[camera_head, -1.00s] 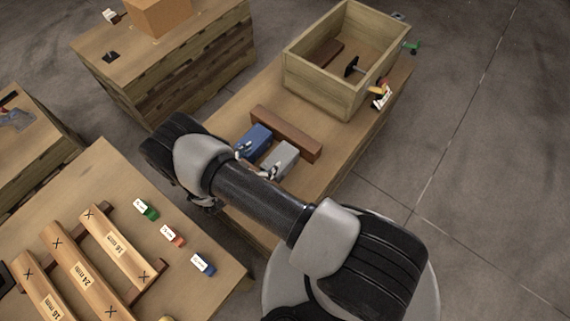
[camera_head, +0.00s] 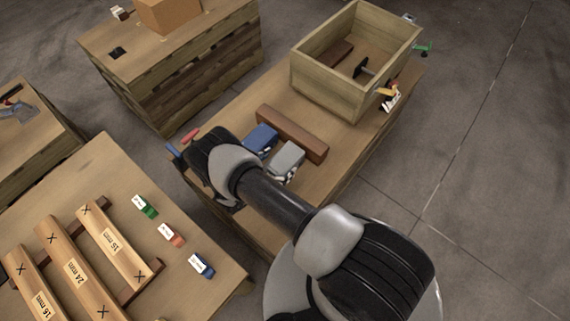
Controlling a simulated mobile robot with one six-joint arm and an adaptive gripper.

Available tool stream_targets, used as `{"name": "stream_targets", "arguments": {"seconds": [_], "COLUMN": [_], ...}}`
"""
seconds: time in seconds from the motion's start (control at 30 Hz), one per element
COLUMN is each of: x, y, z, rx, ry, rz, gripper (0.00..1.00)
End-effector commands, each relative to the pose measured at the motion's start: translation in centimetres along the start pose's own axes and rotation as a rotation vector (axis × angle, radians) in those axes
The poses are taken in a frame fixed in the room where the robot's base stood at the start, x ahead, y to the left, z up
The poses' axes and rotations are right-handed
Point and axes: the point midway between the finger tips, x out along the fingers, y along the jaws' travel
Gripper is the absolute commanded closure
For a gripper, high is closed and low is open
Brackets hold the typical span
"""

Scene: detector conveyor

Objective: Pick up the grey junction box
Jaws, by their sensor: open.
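The grey junction box (camera_head: 287,157) sits on the wooden table, right beside a blue box (camera_head: 261,138) and in front of a long brown bar. My arm reaches across from the lower right and hides the table just in front of both boxes. My gripper (camera_head: 277,167) is mostly hidden behind my arm. Only small parts of its fingers show at the near sides of the two boxes. It is open, and I see nothing held. I cannot tell whether it touches the grey box.
The brown bar (camera_head: 292,134) lies behind the boxes. An open wooden crate (camera_head: 325,93) stands at the table's far end. A red-handled item (camera_head: 190,134) lies left of my wrist. A front-left table holds labelled wooden bars and small coloured blocks (camera_head: 171,235).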

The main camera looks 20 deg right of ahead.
Motion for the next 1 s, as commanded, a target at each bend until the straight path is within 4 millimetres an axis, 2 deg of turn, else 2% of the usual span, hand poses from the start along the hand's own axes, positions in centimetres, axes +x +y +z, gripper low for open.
{"name": "stream_targets", "arguments": {"seconds": [0.03, 0.17, 0.43, 1.0], "x": [0.9, 2.1, 2.2, 2.2], "y": [0.1, 0.0, 0.0, 0.0], "z": [0.1, 0.1, 0.0, 0.0], "rx": [0.001, 0.0, -0.001, -0.001], "ry": [0.0, 0.0, 0.0, 0.0], "rz": [0.002, 0.0, -0.001, -0.001], "gripper": [0.06, 0.06, 0.06, 0.44]}}
